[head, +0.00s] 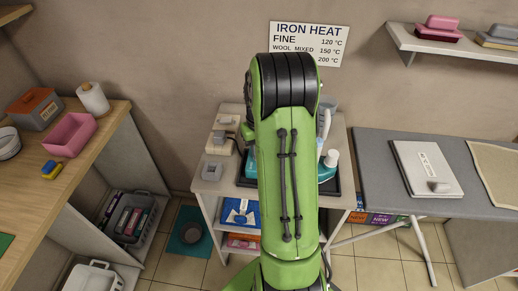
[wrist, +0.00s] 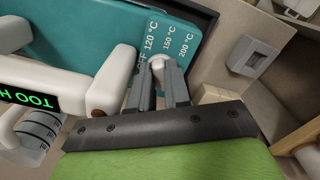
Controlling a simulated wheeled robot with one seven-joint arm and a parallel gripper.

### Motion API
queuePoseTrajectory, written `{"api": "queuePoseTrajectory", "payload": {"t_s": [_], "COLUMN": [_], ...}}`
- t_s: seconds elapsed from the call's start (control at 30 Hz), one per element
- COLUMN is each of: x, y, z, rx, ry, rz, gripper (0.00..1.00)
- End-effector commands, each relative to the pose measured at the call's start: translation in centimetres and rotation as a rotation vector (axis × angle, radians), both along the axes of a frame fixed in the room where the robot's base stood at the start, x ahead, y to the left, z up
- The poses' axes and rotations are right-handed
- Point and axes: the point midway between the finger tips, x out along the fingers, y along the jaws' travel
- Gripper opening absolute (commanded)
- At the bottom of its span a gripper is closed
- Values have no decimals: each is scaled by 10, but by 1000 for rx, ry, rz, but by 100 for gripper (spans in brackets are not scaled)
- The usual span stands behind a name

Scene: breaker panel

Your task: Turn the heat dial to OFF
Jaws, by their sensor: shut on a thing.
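In the wrist view the teal heat station (wrist: 75,35) carries printed marks OFF, 120, 150 and 200 °C in an arc. The small white heat dial (wrist: 158,62) sits below these marks. My gripper (wrist: 157,72) has its two grey fingers shut on the dial, one on each side. The fingers hide much of the dial, and I cannot tell which mark it points to. In the head view the teal station (head: 327,174) shows only partly on the trolley (head: 211,187); my green arm hides the dial and my gripper there.
A white handle-like part with a green-lit display (wrist: 28,99) lies close left of my fingers. A grey switch box (wrist: 254,57) is at the right. A wall sign (head: 308,43) lists iron heats. An ironing board (head: 375,150) stands right of the trolley, a wooden counter (head: 110,115) left.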

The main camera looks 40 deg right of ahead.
Motion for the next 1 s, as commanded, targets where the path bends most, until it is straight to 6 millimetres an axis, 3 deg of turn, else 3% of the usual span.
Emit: {"api": "queuePoseTrajectory", "payload": {"t_s": [0.63, 0.67, 0.7, 1.0], "x": [1, 1, 1, 0], "y": [0, 0, 0, 0], "z": [1, 1, 1, 0], "rx": [-1, -1, -1, 0], "ry": [-3, -3, -3, 0], "rz": [48, 48, 47, 29], "gripper": [0, 21, 28, 28]}}
